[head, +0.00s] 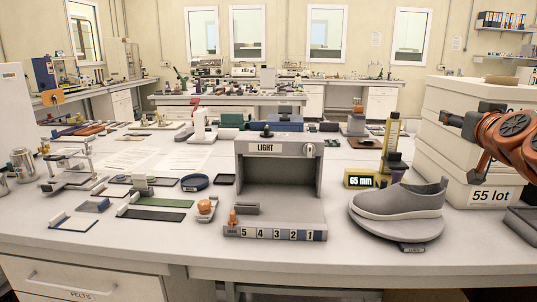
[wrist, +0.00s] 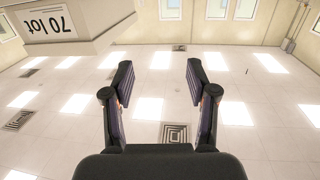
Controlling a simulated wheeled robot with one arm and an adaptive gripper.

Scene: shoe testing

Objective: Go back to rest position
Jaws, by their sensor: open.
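My gripper (wrist: 158,85) is open and empty in the wrist view, with its two dark fingers spread apart. Nothing is between the fingers; the tiled surface with bright light panels lies beyond them. In the head view only part of my arm shows, orange and dark, at the right edge in front of the white boxes. A grey shoe (head: 400,201) with a pale sole sits on a round grey stand (head: 395,228) at the right of the bench.
A white box labelled "55 lot" (head: 440,170) stands close to my arm. A box labelled "70 lot" (wrist: 60,28) fills the wrist view's upper left. A grey light booth (head: 277,149) stands mid-bench. A "65 mm" gauge (head: 361,181) stands behind the shoe. Small tools and swatches cover the left.

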